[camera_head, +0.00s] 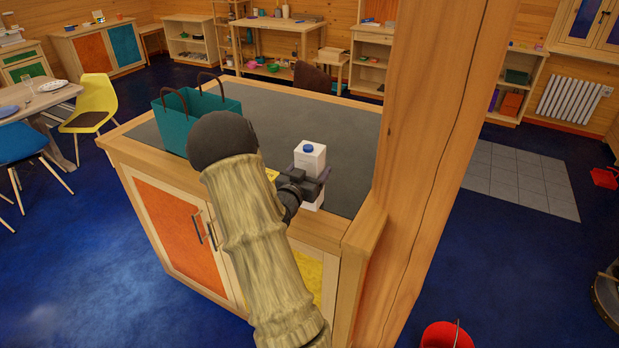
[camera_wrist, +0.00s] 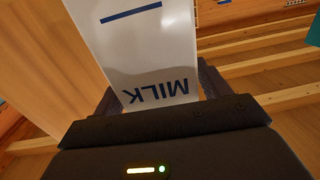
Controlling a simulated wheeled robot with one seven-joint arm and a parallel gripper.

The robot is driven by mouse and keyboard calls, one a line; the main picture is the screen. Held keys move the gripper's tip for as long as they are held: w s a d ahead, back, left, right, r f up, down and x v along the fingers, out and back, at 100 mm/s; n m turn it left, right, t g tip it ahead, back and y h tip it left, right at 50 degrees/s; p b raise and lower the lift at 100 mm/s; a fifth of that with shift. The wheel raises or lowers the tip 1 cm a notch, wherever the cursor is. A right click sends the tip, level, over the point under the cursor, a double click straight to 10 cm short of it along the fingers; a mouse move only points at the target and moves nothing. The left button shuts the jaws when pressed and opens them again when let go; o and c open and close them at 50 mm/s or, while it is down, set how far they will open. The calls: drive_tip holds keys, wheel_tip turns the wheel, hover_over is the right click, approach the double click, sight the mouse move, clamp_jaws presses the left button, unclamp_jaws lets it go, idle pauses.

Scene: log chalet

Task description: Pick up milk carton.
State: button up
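The milk carton (camera_head: 311,158) is white with a blue cap and is upright at the front right of the counter's dark top (camera_head: 345,130). My gripper (camera_head: 309,181) reaches it from the front left, with a finger on each side of its body. In the wrist view the carton (camera_wrist: 150,50) shows upside down, with blue MILK lettering and a blue line. It fills the space between the fingers of my gripper (camera_wrist: 160,95), which look closed against its sides. I cannot tell whether its base touches the counter.
A teal bag (camera_head: 215,108) with dark handles stands on the counter to the left. A thick wooden post (camera_head: 425,150) rises close to the right of the carton. A dark chair back (camera_head: 312,77) shows behind the counter. A red bucket (camera_head: 446,336) is on the floor.

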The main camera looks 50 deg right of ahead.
sight(310, 144)
drive_tip(key=shift+r, duration=0.1)
drive_tip(key=c, duration=1.3)
wheel_tip(310, 144, up, 10)
drive_tip(key=shift+s+f+b, duration=0.15)
drive_tip(key=shift+b, duration=0.9)
drive_tip(key=shift+r, duration=0.2)
